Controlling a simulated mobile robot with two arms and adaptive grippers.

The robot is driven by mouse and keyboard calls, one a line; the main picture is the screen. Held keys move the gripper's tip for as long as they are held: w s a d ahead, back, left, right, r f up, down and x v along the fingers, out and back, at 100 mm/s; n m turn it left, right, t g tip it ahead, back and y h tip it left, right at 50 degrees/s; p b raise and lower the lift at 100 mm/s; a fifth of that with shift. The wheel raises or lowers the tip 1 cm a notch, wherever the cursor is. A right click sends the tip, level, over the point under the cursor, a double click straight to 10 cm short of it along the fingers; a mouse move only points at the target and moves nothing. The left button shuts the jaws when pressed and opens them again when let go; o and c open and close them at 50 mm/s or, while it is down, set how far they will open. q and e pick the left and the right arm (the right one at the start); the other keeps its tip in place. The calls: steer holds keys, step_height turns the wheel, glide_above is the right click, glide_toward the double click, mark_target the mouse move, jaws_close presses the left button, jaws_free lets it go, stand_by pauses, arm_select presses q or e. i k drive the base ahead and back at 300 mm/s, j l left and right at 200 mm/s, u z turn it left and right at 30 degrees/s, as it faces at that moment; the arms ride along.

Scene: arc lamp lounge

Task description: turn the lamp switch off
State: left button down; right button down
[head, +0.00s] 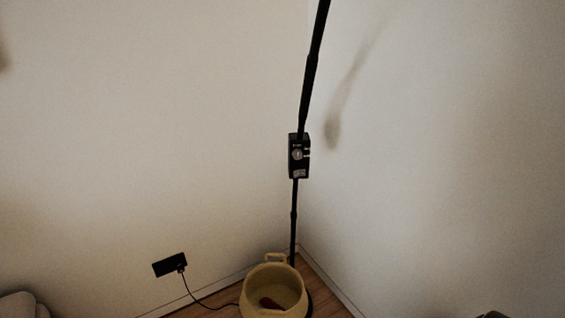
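The lamp switch is a small black box (294,172) fixed on the thin black lamp pole (312,62), near the middle of the head view. A round grey knob (297,154) sits on its front, with small pale markings beside it and a pale label below. The markings are too small to read, so the switch's setting cannot be told. The lamp's head is out of view. Neither of my grippers shows clearly in the head view.
A cream pot with handles (258,304) stands on the wooden floor at the pole's foot, with a reddish-brown thing inside. A black wall socket plate (163,266) with a cord is at lower left. Pale walls meet in a corner behind the pole.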

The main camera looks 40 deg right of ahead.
mark_target(295, 174)
steer(key=i+j+z, duration=0.1)
steer(key=i+z, duration=0.2)
steer(key=i, duration=0.15)
steer(key=i+j+z, duration=0.25)
steer(key=i, duration=0.15)
steer(key=i+j+z, duration=0.3)
steer(key=i+l, duration=0.1)
